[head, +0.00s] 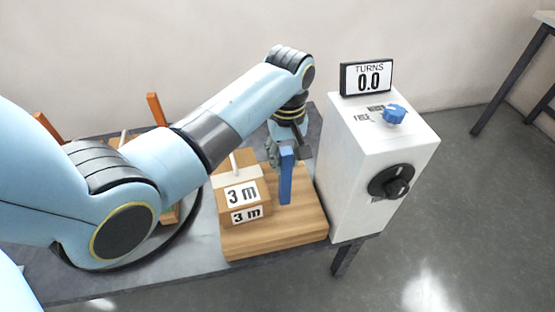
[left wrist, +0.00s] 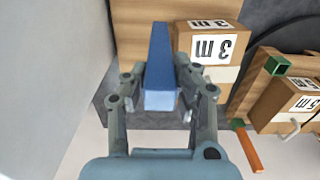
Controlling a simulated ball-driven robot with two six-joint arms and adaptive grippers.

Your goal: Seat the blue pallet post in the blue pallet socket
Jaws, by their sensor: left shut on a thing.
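The blue pallet post (head: 286,180) is a slim square bar. It hangs roughly upright from my left gripper (head: 284,152), over the right part of the wooden pallet board (head: 275,240). In the left wrist view the post (left wrist: 160,65) lies between both fingers of my left gripper (left wrist: 160,92), which is shut on it. The post's lower end is over or against the board; I cannot tell if it touches. I cannot make out the blue socket in either view. My right gripper is not in view.
A wooden block marked 3 m (head: 243,198) stands on the board, left of the post. A white cabinet (head: 370,165) with a TURNS display (head: 366,78) reading 0.0 stands close on the right.

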